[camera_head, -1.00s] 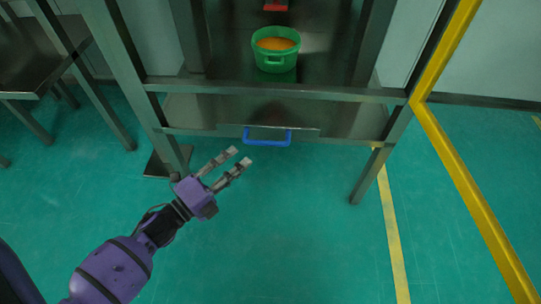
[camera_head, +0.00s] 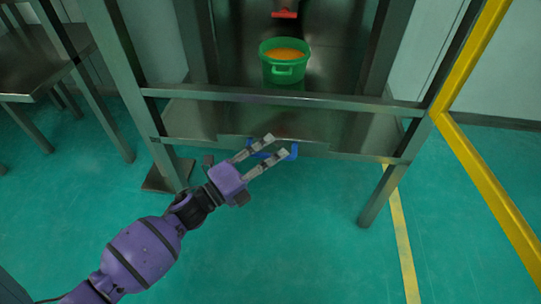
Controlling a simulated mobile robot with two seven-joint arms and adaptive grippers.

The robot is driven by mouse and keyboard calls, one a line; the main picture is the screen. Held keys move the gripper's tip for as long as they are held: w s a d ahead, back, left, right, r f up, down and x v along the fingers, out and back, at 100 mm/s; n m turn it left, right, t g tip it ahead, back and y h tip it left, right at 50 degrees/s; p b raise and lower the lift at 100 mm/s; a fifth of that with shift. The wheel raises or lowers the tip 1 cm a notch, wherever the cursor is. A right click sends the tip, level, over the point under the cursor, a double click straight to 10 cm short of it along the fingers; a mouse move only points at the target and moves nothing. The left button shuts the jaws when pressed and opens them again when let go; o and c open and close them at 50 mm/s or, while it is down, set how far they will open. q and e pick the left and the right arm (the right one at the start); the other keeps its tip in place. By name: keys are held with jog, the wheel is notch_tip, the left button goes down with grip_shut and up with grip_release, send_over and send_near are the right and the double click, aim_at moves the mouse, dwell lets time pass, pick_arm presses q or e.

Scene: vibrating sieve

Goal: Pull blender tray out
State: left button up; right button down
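The tray (camera_head: 315,147) is a grey metal panel set low in the front of the steel frame, with a blue handle (camera_head: 294,152) on it. My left gripper (camera_head: 277,146) is purple with grey fingers. Its two fingers are spread apart, and the fingertips overlap the handle in the picture, hiding part of it. I cannot tell whether they touch it. My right gripper is not in view.
A green bucket (camera_head: 283,73) with orange contents stands on the frame's shelf above the tray. A red part (camera_head: 284,14) is above it. A yellow post (camera_head: 490,190) stands at the right, and a steel table (camera_head: 40,72) at the left. The green floor in front is clear.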

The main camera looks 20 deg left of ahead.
pick_arm(q)
grip_shut()
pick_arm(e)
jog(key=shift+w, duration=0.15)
